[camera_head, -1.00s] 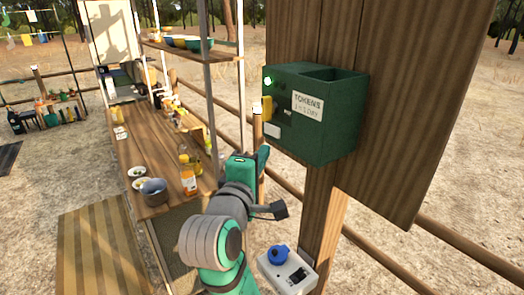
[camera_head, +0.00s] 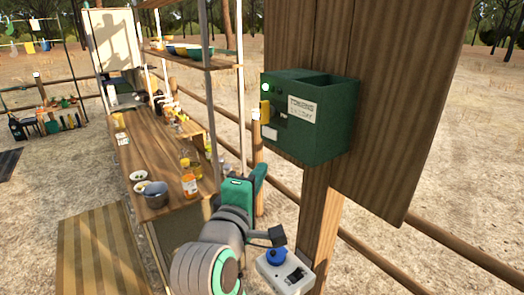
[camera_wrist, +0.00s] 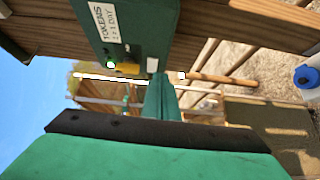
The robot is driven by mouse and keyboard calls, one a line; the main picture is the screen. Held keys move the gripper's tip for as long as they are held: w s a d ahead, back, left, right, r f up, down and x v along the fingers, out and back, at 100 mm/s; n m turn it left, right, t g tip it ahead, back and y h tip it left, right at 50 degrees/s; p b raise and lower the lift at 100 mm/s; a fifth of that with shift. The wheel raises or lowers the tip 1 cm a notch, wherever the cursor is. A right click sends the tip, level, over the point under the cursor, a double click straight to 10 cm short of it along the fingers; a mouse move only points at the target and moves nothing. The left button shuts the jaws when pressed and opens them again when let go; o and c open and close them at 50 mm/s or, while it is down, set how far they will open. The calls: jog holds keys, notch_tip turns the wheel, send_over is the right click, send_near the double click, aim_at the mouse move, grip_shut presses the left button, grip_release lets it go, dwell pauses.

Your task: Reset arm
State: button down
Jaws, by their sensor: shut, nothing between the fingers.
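My gripper (camera_wrist: 161,98) shows in the wrist view as green fingers held together, with nothing between them. In the head view my gripper (camera_head: 261,174) is at the lower middle, below and left of the green token box, apart from it. The green token box (camera_head: 318,138) is fixed to a wooden post and board. It has a white label, a lit green light and a yellow part on its front. It also shows at the top of the wrist view (camera_wrist: 150,30).
A white box with a blue knob (camera_head: 276,257) is low by the post, close to my arm. A wooden counter (camera_head: 150,150) with bowls (camera_head: 155,194) and bottles (camera_head: 189,184) runs along the left, under a shelf (camera_head: 190,57). A wooden rail fence (camera_head: 430,232) passes behind.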

notch_tip(320, 180, down, 17)
jog(key=a+m+y, duration=0.2)
jog(key=s+f+m+g+y, duration=0.1)
jog(key=s+f+m, duration=0.1)
jog(key=s+f, duration=0.45)
jog(key=s+f+m+y, duration=0.1)
jog(key=s+f+m, duration=0.15)
jog(key=f, duration=0.65)
jog(key=s+f+m+y, duration=0.1)
jog(key=s+f+m, duration=0.1)
jog(key=s+f, duration=0.35)
jog(key=s+f+m, duration=0.1)
jog(key=s+f, duration=0.2)
jog(key=s, duration=0.6)
jog(key=s+d+m, duration=0.1)
jog(key=s+m, duration=0.1)
jog(key=s, duration=0.6)
jog(key=s+d+f+m+g, duration=0.1)
jog(key=s+m, duration=0.2)
jog(key=s, duration=0.6)
jog(key=shift+s+d+f, duration=0.15)
jog(key=shift+s+d, duration=0.1)
